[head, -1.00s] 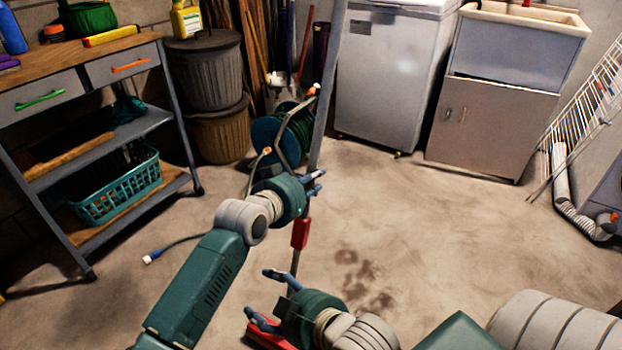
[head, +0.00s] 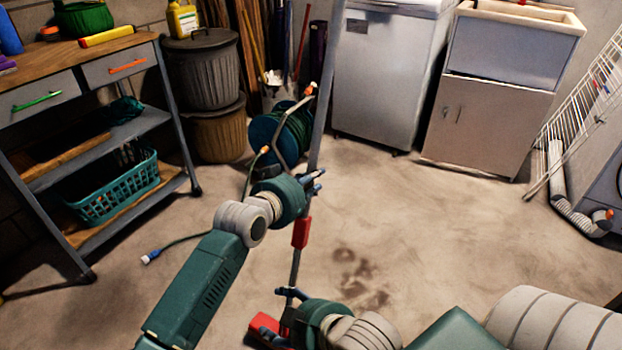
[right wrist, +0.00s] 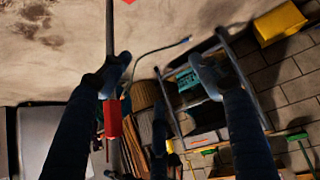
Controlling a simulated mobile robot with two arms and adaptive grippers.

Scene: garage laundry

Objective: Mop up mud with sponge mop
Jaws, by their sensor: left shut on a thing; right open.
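The sponge mop has a long grey pole, a red sleeve (head: 300,232) and a red head (head: 264,324) low on the floor side. My left gripper (head: 316,182) is shut on the mop pole, above the red sleeve. My right gripper (head: 282,312) is open beside the lower pole, close to the head and partly hiding it. In the right wrist view the pole (right wrist: 110,35) passes at the left finger of my open right gripper (right wrist: 162,70); I cannot tell whether they touch. Brown mud patches (head: 362,272) lie on the floor right of the pole; they also show at upper left there (right wrist: 40,20).
A hose reel (head: 278,138) stands behind the pole, its hose (head: 185,240) trailing left. A workbench with a teal basket (head: 118,188) is at left. A white appliance (head: 378,80), a sink cabinet (head: 490,125) and a wire rack (head: 585,110) line the back and right.

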